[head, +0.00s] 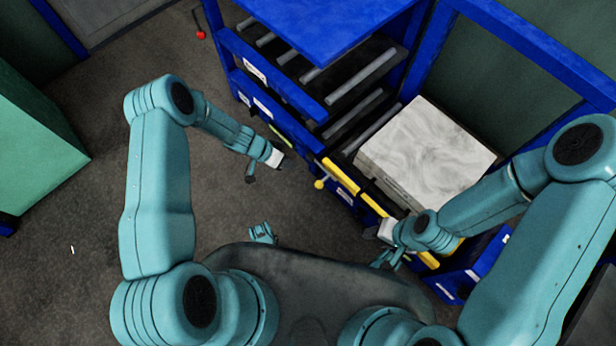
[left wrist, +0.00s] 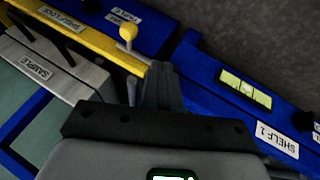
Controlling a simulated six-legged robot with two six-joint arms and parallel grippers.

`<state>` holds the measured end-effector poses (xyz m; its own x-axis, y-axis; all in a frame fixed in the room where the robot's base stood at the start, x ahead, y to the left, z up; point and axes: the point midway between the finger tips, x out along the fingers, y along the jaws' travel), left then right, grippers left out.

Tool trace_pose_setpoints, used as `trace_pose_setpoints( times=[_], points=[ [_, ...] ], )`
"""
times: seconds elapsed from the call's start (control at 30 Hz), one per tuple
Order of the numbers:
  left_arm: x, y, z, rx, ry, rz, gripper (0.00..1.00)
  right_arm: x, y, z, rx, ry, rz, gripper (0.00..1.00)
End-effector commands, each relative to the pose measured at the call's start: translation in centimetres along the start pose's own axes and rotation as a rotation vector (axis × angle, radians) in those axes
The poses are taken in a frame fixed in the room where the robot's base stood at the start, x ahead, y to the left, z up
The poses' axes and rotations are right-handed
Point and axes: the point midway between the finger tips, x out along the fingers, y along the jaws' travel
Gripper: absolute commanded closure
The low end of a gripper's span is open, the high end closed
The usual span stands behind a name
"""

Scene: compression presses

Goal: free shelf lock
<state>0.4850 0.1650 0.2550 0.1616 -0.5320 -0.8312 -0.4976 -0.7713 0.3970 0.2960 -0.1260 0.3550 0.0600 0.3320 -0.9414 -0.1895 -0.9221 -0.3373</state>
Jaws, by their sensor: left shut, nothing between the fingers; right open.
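The yellow shelf lock bar (head: 352,188), labelled SHELF LOCK in the left wrist view (left wrist: 95,40), runs along the front of the blue rack. A yellow knob (head: 319,184) sticks out near its end; it also shows in the left wrist view (left wrist: 128,32). My left gripper (head: 281,160) is shut and empty, left of the knob in the head view. In the left wrist view its dark fingers (left wrist: 162,85) appear close beside the bar's end; contact cannot be told. My right gripper (head: 385,259) is open, near the bar's lower end and partly hidden by its arm.
The blue rack (head: 300,95) has roller shelves, and a SHELF 1 label (left wrist: 279,139) shows on its beam. A large pale block (head: 425,150) sits on the rack behind the bar. A green cabinet (head: 35,135) stands at left. The floor between is mostly clear.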

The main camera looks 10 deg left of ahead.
Motion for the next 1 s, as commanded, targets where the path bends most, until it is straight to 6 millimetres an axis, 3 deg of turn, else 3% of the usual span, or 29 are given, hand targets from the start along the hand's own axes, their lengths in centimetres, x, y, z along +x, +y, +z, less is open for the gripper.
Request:
trace_pose_setpoints(
  times=[0.03, 0.27, 0.5, 1.0],
  points=[
    [1.7, -0.1, 0.3, 0.001, -0.001, 0.002, 1.0, 0.9, 0.4, -0.2, 0.004, 0.004, 0.0, 0.57],
    [6.7, -0.1, 0.2, 0.002, -0.001, 0.002, 1.0, 2.4, 1.2, -0.6, 0.015, 0.016, 0.002, 0.57],
    [7.7, 2.6, 0.3, 0.0, -0.001, 0.002, 1.0, 1.8, 1.0, -0.6, 0.014, 0.015, 0.002, 0.57],
    [8.2, 3.3, 0.3, 0.001, 0.0, 0.0, 1.0, 1.8, 1.0, -0.5, 0.013, 0.014, 0.002, 0.57]
  ],
)
